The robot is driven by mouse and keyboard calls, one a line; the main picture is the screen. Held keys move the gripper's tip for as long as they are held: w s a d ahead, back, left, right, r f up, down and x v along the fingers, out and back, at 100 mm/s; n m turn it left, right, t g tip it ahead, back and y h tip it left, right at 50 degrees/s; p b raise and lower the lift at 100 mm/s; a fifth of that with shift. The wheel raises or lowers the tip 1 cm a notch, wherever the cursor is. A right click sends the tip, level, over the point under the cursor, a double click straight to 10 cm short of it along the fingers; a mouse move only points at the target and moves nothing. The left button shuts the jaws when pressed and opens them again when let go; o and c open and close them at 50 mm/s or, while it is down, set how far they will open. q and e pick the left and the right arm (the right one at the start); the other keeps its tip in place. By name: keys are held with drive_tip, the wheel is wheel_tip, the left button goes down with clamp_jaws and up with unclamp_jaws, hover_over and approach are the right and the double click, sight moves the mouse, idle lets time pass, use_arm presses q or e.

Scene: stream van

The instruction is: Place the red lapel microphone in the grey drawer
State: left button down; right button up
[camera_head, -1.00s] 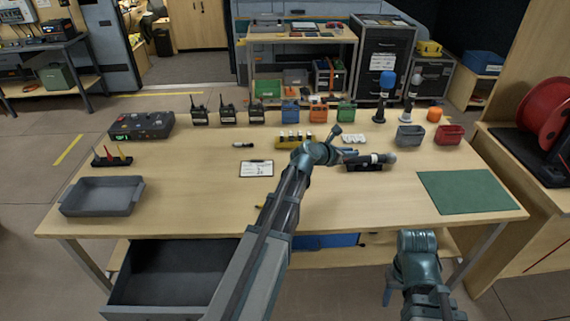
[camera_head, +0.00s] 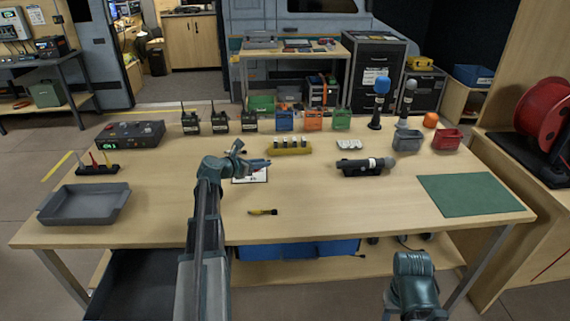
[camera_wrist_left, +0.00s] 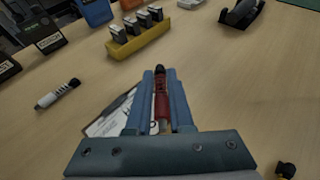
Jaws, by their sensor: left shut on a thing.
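In the left wrist view my left gripper (camera_wrist_left: 161,100) is shut on the red lapel microphone (camera_wrist_left: 161,104), a slim red stick with a dark tip between the blue fingers. In the head view the gripper (camera_head: 258,163) is above the clipboard on the workbench; the microphone is too small to make out there. The grey drawer (camera_head: 130,285) is open below the bench's front left edge, its dark inside partly hidden by the bench and my left arm. My right arm shows at the bottom right, but its gripper is out of sight.
A grey tray (camera_head: 85,203) stands above the drawer side of the bench. A yellow-black item (camera_head: 263,212) lies near the front edge. A yellow battery rack (camera_head: 290,147), a dark microphone in a cradle (camera_head: 366,166) and a green mat (camera_head: 468,195) are farther right.

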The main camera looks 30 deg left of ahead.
use_arm(q)
drive_tip(key=b, duration=0.1)
hover_over(295, 166)
drive_tip(key=shift+s+a+f, duration=0.3)
drive_tip(key=shift+f, duration=0.35)
drive_tip(key=f+b, duration=0.4)
drive_tip(key=shift+w+d, duration=0.25)
drive_tip(key=shift+w, duration=0.15)
drive_tip(key=shift+r, duration=0.15)
drive_tip(key=c, duration=0.8)
unclamp_jaws()
